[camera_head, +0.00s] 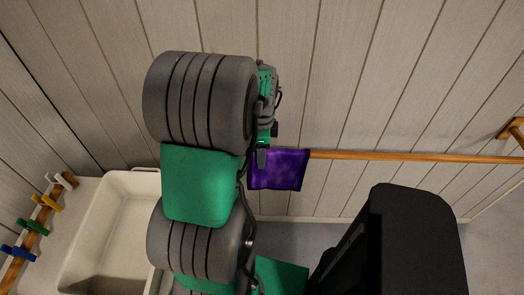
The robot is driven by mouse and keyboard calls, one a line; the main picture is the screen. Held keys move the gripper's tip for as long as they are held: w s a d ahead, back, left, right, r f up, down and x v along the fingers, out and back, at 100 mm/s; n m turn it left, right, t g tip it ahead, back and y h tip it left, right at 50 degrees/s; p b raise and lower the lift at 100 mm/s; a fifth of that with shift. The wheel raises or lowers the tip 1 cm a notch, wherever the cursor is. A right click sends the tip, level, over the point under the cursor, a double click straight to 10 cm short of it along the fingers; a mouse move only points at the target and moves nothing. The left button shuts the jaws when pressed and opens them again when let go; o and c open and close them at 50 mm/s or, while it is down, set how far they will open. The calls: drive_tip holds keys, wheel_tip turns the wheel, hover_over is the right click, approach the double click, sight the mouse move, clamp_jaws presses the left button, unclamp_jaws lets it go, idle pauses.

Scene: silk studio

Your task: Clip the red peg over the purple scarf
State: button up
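The purple scarf (282,170) hangs over a wooden rail (400,156) near the middle of the view. My gripper (262,158) is at the scarf's upper left edge, seen from the side and partly behind my grey and green arm. It overlaps the scarf in the picture; I cannot tell whether it touches. Its fingers are too small and hidden to show whether they are open or shut. No red peg is visible; anything between the fingers is hidden.
At the lower left, a wooden strip (43,213) holds a white peg (62,181), a yellow peg (46,202), a green peg (32,227) and a blue peg (18,252). A pale basin (108,235) stands beside it. The rail is bare to the right, ending at a wall bracket (514,130).

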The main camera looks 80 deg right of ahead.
drive_tip(key=shift+r, duration=0.1)
wheel_tip(320, 180, up, 8)
drive_tip(key=shift+f, duration=0.15)
idle(0.4)
